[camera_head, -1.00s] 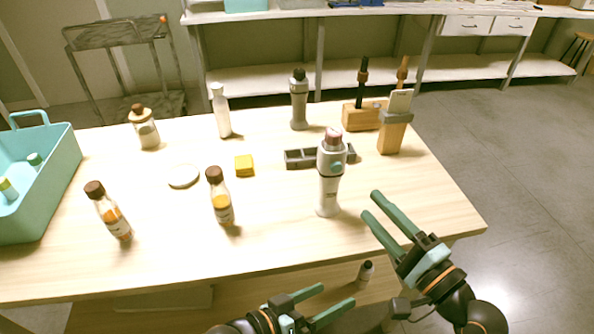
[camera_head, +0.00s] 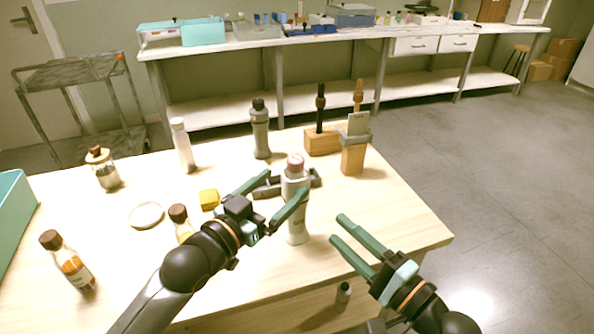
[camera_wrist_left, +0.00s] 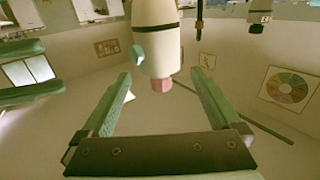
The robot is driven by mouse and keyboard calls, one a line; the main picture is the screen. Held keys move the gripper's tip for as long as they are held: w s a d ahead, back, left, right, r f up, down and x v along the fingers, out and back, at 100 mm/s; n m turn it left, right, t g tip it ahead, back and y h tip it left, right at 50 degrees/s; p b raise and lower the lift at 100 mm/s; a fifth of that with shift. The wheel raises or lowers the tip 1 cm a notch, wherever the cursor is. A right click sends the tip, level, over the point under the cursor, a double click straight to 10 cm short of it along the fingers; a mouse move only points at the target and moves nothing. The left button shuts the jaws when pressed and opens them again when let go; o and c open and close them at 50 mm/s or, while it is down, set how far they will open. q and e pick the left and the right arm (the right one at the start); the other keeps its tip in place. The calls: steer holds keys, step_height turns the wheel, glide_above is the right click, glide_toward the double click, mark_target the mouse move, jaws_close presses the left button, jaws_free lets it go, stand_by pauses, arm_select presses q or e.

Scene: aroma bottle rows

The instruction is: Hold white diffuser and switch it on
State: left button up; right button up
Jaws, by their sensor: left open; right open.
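The white diffuser (camera_head: 297,226) stands upright near the table's front right, with a pink top and a grey upper band. My left gripper (camera_head: 288,180) is open, with its fingers at the diffuser's upper part, one in front of it. In the left wrist view, the white diffuser (camera_wrist_left: 156,40) appears upside down between the spread tips of the left gripper (camera_wrist_left: 161,72). A teal button shows on its side there. Whether the fingers touch it I cannot tell. My right gripper (camera_head: 337,228) is open and empty, to the right of the diffuser at the table's front edge.
A grey tray (camera_head: 268,188) lies just behind the diffuser. A yellow block (camera_head: 209,199), a white dish (camera_head: 146,215) and brown-capped bottles (camera_head: 72,266) stand to the left. A grey bottle (camera_head: 260,130) and wooden holders (camera_head: 353,158) stand behind.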

mark_target(302, 168)
arm_select(q)
steer(key=x, duration=0.7)
steer(key=shift+w+d, duration=0.25)
steer(key=shift+c, duration=0.4)
jaws_close()
arm_select(e)
jaws_close()
stand_by(1.4)
